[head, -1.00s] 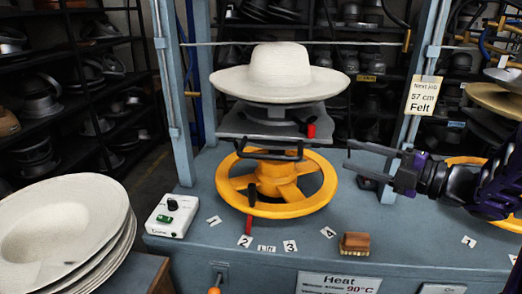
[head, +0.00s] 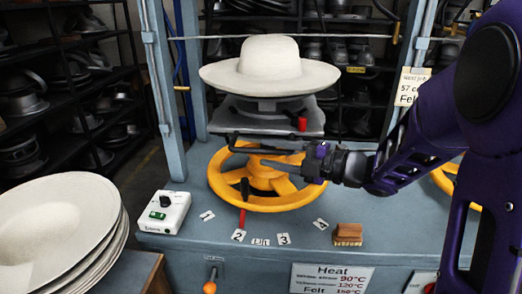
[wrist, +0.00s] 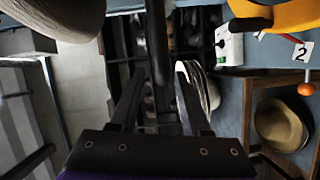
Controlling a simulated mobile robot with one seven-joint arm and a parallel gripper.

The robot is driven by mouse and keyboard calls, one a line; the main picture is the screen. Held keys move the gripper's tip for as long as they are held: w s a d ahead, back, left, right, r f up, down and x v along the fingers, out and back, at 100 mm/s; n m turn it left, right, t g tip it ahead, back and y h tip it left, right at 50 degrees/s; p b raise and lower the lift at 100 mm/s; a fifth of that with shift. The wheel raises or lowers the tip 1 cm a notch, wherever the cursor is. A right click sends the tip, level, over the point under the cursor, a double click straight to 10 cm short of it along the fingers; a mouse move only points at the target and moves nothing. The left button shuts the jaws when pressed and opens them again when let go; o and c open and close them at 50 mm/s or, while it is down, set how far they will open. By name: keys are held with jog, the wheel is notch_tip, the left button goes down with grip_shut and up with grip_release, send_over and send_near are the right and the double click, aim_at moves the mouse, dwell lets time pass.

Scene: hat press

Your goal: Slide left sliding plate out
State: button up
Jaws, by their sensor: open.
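The left sliding plate (head: 228,115) is a flat grey plate under the white felt hat (head: 270,66), above the yellow handwheel (head: 225,192). A dark bar handle runs along its front edge, and a red knob (head: 302,123) stands at its right. My gripper (head: 275,157) reaches in from the right, in front of the plate at the handle. In the wrist view my gripper (wrist: 158,90) has its fingers apart. A dark bar (wrist: 158,45) shows between them, apparently the handle; contact cannot be made out.
A stack of white hat blanks (head: 55,225) stands at the left. A white control box (head: 163,212) and a wooden brush (head: 348,235) sit on the blue press bench. Blue posts (head: 160,90) flank the plate. Shelves of hat forms fill the background.

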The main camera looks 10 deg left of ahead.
jog(key=shift+x, duration=1.45)
jog(key=shift+c, duration=0.3)
grip_shut()
